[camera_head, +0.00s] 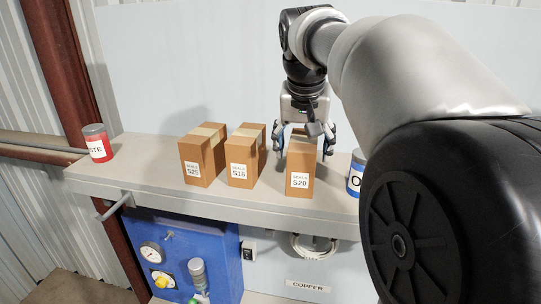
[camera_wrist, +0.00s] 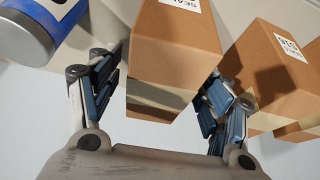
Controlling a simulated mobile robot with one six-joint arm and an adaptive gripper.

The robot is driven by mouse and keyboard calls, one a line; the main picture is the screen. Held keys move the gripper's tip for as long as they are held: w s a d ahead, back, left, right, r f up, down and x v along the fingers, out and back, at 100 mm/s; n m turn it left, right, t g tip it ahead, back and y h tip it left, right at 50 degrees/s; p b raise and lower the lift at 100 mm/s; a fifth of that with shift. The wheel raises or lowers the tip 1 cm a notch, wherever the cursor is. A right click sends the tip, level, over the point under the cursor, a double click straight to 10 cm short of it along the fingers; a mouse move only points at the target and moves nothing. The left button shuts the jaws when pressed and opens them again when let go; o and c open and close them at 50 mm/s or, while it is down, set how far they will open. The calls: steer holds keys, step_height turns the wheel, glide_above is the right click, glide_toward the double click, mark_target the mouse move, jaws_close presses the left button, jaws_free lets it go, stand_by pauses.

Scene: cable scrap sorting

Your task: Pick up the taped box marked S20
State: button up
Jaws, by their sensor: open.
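The taped box marked S20 (camera_head: 300,178) stands upright on the shelf, the rightmost of three boxes in the head view. It shows in the wrist view (camera_wrist: 175,50) between the fingers. My gripper (camera_head: 305,140) is open and reaches down over the top of the box, one finger on each side. The lower part of the box is out of the wrist view.
The S16 box (camera_head: 243,160) stands just left, and the S25 box (camera_head: 200,160) is beyond it. A blue-and-white can (camera_head: 355,175) stands close on the right, partly hidden by my arm. A red-labelled can (camera_head: 97,145) is at the shelf's left end. The shelf (camera_head: 150,165) is bare between.

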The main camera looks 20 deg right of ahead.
steer(key=shift+f, duration=0.15)
steer(key=shift+c, duration=0.3)
steer(key=c, duration=1.3)
step_height(320, 180, up, 20)
steer(key=p, duration=0.5)
steer(key=shift+r, duration=0.2)
